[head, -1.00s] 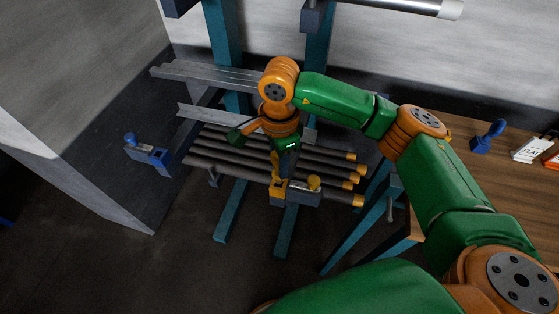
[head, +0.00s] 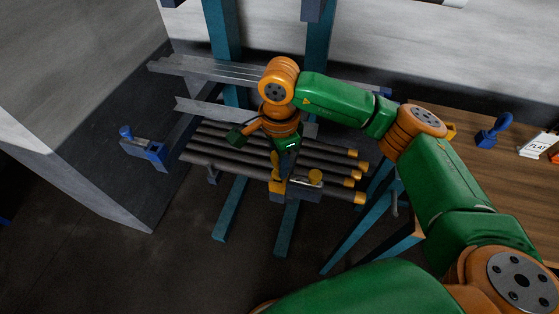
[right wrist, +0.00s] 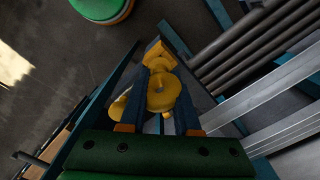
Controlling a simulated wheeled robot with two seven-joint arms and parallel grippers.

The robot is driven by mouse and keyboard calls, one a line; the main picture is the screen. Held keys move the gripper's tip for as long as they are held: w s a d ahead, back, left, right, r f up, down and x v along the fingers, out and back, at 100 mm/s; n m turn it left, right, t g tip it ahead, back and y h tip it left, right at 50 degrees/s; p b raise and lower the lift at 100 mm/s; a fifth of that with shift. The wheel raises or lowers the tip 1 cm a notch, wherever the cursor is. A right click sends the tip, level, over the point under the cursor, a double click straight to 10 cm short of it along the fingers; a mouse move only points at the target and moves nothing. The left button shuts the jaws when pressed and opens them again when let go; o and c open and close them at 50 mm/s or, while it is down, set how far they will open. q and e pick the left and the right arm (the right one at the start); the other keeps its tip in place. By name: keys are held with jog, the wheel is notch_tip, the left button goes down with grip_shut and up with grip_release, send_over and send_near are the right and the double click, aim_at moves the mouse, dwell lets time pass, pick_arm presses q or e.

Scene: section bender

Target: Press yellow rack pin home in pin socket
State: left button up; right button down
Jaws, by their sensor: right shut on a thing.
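My right gripper (head: 278,164) reaches down over the right end bracket of the rod rack. It is shut on the yellow rack pin, whose round head (right wrist: 163,92) shows between the two dark blue fingers in the right wrist view. Just past the pin is a yellow block (right wrist: 159,52), which looks like the pin socket. In the head view this block (head: 276,187) sits at the bracket's left end, right below the fingertips. The pin's lower end is hidden, so its depth in the socket cannot be told. My left gripper is not in view.
Several dark rods (head: 240,158) with yellow tips lie behind. A blue bracket (head: 143,150) is at far left. The wooden table (head: 470,175) holds a blue looped piece (head: 494,130).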

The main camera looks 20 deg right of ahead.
jog(key=shift+f+b, duration=0.8)
jog(key=shift+f, duration=0.1)
jog(key=c, duration=0.5)
grip_release()
jog(key=shift+c, duration=0.2)
jog(key=shift+r, duration=0.1)
notch_tip(320, 180, up, 7)
jog(key=shift+r+b, duration=0.1)
jog(key=shift+b, duration=0.4)
